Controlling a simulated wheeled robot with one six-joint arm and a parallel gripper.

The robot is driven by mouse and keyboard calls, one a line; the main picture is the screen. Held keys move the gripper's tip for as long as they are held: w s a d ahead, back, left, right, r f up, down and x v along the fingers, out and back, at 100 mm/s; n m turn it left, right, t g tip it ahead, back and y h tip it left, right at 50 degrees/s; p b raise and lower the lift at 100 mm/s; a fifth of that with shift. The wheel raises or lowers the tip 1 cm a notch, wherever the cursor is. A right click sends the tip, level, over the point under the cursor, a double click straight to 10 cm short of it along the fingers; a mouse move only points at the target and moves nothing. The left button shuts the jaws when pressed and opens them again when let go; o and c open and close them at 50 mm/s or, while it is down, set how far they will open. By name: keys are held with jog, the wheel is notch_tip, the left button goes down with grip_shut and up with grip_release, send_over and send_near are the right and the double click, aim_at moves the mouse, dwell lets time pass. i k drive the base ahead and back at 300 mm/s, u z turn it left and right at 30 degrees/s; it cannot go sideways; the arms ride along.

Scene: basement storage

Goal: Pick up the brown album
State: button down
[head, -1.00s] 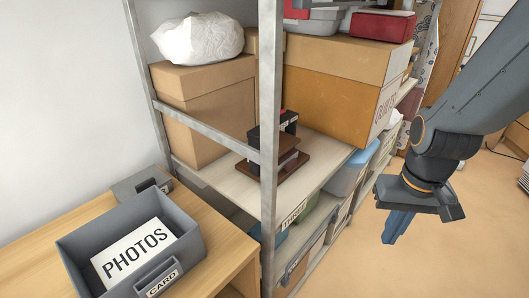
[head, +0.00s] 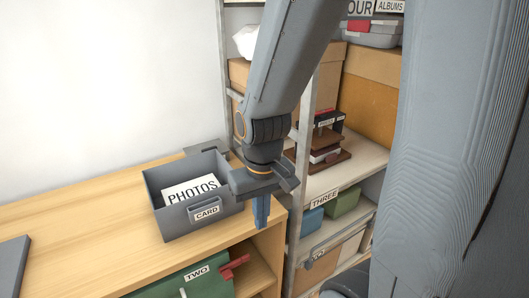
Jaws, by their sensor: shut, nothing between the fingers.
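A small stack stands on the metal rack's shelf labelled THREE. It has dark, labelled pieces on top, a brown piece (head: 325,138) in the middle, and a wider flat brown piece (head: 335,160) at the bottom. Either brown piece may be the brown album; I cannot tell which. My gripper (head: 262,212) points down in front of the desk's right end, to the left of the stack and apart from it. Its blue fingers are together, with nothing between them. A rack post and my arm stand near the stack's left side.
A grey tray (head: 163,222) with a PHOTOS card (head: 192,190) stands on the wooden desk (head: 105,225), just left of my gripper. A rack post (head: 300,200) rises right of it. Large cardboard boxes (head: 368,95) stand behind the stack. A green box (head: 170,283) is below the desk top.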

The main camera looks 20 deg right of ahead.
aim_at(329, 153)
jog(key=u, duration=0.35)
jog(key=k, duration=0.8)
jog(key=z, duration=1)
jog(key=i, duration=0.5)
jog(key=k, duration=0.45)
jog(key=z, duration=0.75)
jog(key=i, duration=0.9)
jog(key=u, duration=0.35)
